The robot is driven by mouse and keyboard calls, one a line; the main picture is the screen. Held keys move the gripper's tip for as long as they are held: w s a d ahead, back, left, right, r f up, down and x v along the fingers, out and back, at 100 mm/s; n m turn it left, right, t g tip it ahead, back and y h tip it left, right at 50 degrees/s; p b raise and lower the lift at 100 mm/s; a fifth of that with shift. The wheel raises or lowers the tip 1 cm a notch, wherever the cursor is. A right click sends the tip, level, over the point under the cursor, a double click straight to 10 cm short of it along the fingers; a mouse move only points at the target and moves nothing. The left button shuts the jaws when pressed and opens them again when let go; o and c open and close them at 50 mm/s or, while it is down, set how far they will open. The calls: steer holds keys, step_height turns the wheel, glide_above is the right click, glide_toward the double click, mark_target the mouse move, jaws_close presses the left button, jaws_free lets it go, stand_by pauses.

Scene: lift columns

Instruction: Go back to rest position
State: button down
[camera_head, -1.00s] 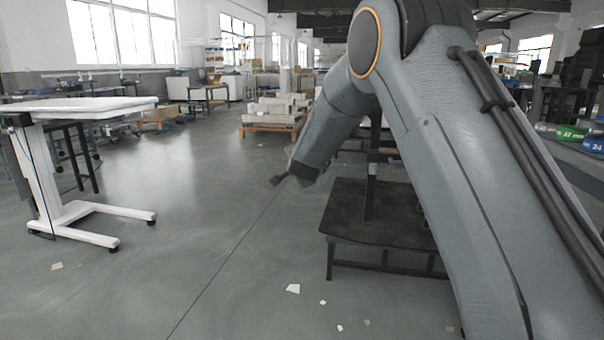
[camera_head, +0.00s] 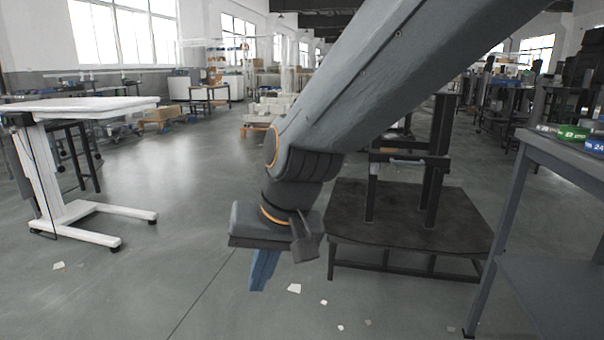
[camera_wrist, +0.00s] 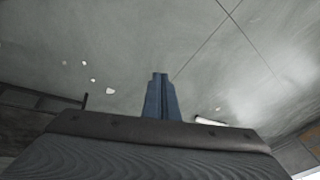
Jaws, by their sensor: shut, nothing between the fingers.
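My gripper (camera_head: 262,272) hangs at the end of my arm in the middle of the head view, above the floor and pointing down. Its blue fingers are together with nothing between them. My arm comes in from the upper right and bends down at the wrist.
A dark low platform (camera_head: 400,238) with an upright frame stands just right of my gripper. A white lift table (camera_head: 75,105) is at the left. A grey bench (camera_head: 560,160) with colored items is at the right. Floor at center left is clear apart from small scraps.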

steer(key=s+d+f+n+g+h, duration=0.15)
steer(key=s+d+n, duration=0.35)
steer(key=s, duration=0.9)
steer(key=d+r+m+h+p, duration=0.1)
steer(key=d+r+m+p, duration=0.2)
steer(key=d+r+p, duration=0.7)
steer(key=d+r+m+h+p, duration=0.1)
steer(key=d+r+m+p, duration=0.3)
steer(key=d+r+p, duration=0.7)
steer(key=shift+d+r+g+p, duration=0.35)
steer(key=shift+r+p, duration=1.8)
steer(key=shift+p, duration=4.7)
steer(key=shift+w+a, duration=0.1)
steer(key=shift+a, duration=0.05)
